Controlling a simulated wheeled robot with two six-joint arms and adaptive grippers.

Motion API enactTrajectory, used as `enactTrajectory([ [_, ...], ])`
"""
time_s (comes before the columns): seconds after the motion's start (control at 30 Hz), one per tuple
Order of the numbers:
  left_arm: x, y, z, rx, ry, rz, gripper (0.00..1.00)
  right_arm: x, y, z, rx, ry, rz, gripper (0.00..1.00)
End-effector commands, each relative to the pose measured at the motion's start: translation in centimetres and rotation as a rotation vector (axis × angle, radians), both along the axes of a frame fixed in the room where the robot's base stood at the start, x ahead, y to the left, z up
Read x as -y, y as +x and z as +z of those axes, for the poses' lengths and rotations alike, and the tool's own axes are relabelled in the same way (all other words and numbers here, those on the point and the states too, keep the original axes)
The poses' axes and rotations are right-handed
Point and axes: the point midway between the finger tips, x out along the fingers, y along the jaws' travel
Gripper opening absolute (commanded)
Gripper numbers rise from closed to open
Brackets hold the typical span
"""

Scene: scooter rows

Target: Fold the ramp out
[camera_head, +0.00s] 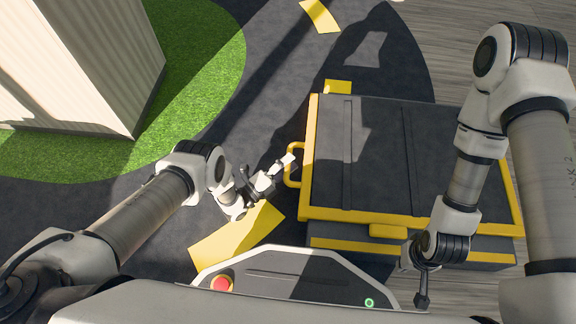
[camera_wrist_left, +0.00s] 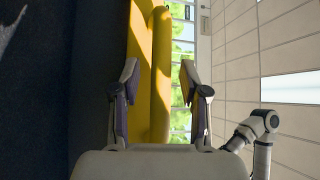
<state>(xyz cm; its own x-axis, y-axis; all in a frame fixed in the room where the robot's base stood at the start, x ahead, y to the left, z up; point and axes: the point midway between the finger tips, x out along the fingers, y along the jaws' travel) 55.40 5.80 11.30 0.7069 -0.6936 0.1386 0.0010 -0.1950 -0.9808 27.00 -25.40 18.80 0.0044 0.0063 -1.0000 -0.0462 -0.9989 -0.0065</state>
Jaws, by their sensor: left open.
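The ramp (camera_head: 380,150) is a dark grey panel with yellow edges, lying flat on a yellow-trimmed base. A yellow handle (camera_head: 290,181) sticks out from its left edge. My left gripper (camera_head: 284,164) is at this handle, with its fingertips close to it. In the left wrist view the jaws are open, and the yellow handle bar (camera_wrist_left: 161,75) stands between the two fingers beside the ramp's yellow edge. I cannot tell whether a finger touches the bar.
Dark pavement with yellow markings (camera_head: 235,235) lies left of the ramp. A pale ribbed box (camera_head: 90,60) stands on green grass (camera_head: 205,85) at the upper left. Wooden decking (camera_head: 455,40) is at the upper right.

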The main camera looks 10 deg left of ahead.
Motion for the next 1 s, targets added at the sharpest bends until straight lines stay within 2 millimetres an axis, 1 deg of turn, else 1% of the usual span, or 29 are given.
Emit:
enactTrajectory([
  [0.13,0.0,0.0,0.1,-0.001,0.001,0.0,0.45,0.0,0.0,0.1,0.0,0.0,0.0,0.0],
  [0.17,0.0,0.0,0.0,-0.001,0.0,0.0,0.41,0.0,0.0,0.1,0.001,0.0,0.0,0.0],
  [0.2,0.0,0.0,0.0,-0.001,0.0,0.0,0.27,0.0,0.0,0.1,0.001,0.0,0.0,0.0],
  [0.27,0.0,0.0,0.0,-0.001,0.0,0.0,0.06,0.0,0.0,0.1,0.001,0.0,0.0,0.0],
  [0.3,0.0,0.0,0.0,-0.001,0.0,0.0,0.0,0.0,0.0,0.1,0.0,0.0,0.0,0.0],
  [0.53,0.0,0.0,0.2,-0.004,0.001,0.0,0.0,0.0,0.0,0.2,0.0,0.0,0.0,0.0],
  [0.67,0.0,0.0,1.1,-0.022,0.0,0.0,0.0,0.0,0.0,1.2,-0.001,0.0,0.001,0.0],
  [0.77,0.0,0.1,2.5,-0.05,-0.001,0.0,0.0,0.0,-0.1,2.7,-0.003,0.001,0.004,0.0],
  [0.87,0.0,0.2,4.3,-0.097,-0.001,0.0,0.0,-0.1,-0.2,4.7,-0.005,0.001,0.007,0.0],
  [1.0,0.0,0.7,7.4,-0.184,-0.001,-0.001,0.0,-0.1,-0.2,8.1,-0.005,0.001,0.007,0.0],
])
